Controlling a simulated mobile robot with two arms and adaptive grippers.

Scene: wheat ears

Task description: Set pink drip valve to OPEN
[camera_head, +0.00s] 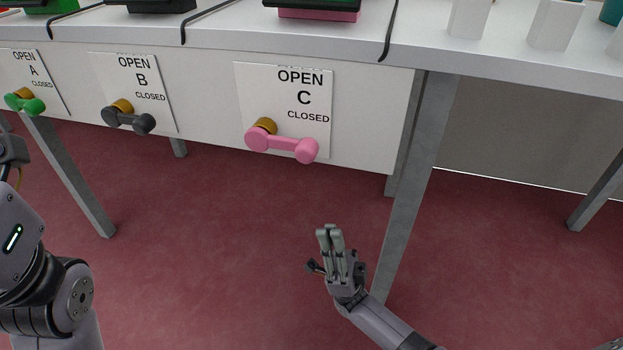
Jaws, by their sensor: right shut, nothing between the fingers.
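The pink drip valve (283,143) sits on the white panel marked C (318,88) on the table's front. Its lever lies nearly sideways, with its free round end to the right, below the word CLOSED. The word OPEN is at the top of the panel. A brass stem shows behind its left end. My right gripper (329,231) is below and a little right of the valve, apart from it, pointing up, its fingers together and empty. My left arm shows at the left edge, but its gripper is out of view.
A grey valve (129,119) on panel B and a green valve (25,102) on panel A are to the left. A grey table leg (411,190) stands right of my right gripper. White blocks (556,24) and black tubes are on the tabletop. The red floor below is clear.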

